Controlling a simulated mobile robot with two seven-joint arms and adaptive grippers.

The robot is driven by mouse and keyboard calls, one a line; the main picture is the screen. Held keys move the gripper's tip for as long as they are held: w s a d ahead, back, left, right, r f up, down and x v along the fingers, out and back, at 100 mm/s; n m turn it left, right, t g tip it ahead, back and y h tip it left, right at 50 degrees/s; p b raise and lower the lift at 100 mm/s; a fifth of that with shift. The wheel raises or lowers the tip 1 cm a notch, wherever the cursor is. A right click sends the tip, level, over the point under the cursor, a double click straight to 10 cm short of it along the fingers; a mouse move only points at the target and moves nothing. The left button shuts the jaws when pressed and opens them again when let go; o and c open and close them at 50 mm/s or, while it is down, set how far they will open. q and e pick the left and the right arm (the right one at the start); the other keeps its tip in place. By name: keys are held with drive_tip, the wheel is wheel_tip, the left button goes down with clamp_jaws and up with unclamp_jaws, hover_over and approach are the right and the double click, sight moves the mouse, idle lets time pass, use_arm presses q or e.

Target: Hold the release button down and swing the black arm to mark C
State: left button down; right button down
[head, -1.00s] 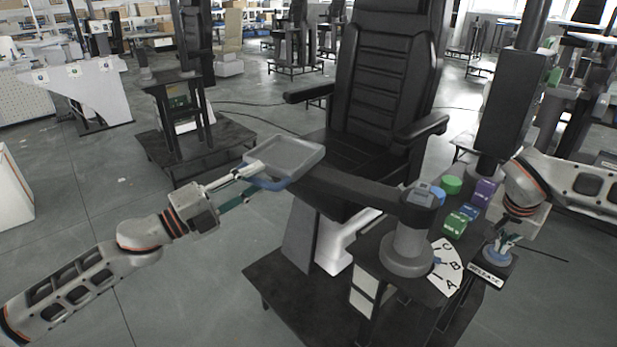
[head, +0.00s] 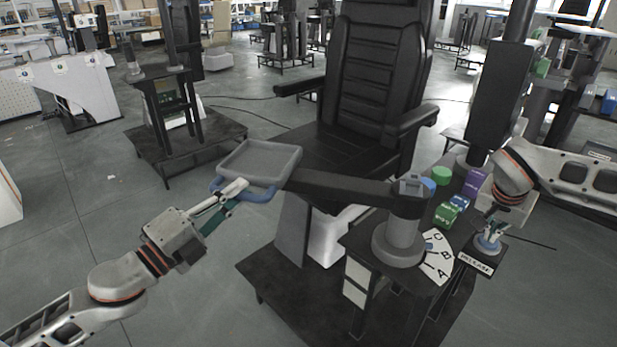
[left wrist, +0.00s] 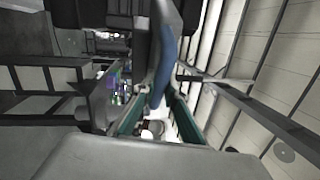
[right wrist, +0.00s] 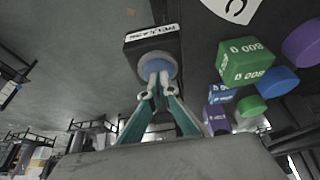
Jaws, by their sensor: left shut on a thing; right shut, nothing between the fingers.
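The black arm (head: 340,188) reaches left from a grey round post (head: 399,243) and ends in a grey tray (head: 259,160) with a blue handle (head: 262,194). My left gripper (head: 238,189) is shut on the blue handle, which also shows between its fingers in the left wrist view (left wrist: 163,75). The dial card (head: 436,257) shows marks A, B and C beside the post. The blue release button (right wrist: 155,64) sits on a box labelled RELEASE (head: 477,263). My right gripper (right wrist: 155,82) is shut, its fingertips against the button; whether it is pressed in is unclear.
Green and blue blocks (right wrist: 246,62), a purple block (head: 473,184) and a green cylinder (head: 441,174) stand on the black side table behind the dial. A black chair (head: 376,90) stands behind the black arm.

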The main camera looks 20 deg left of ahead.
use_arm(q)
drive_tip(key=shift+s+d+n+y, duration=0.3)
drive_tip(key=shift+s, duration=0.5)
drive_tip(key=c, duration=2)
unclamp_jaws()
drive_tip(key=shift+c, duration=0.2)
drive_tip(key=shift+s+a, duration=0.1)
drive_tip(key=v, duration=1.1)
drive_tip(key=shift+s+f, duration=0.2)
drive_tip(key=shift+s, duration=0.2)
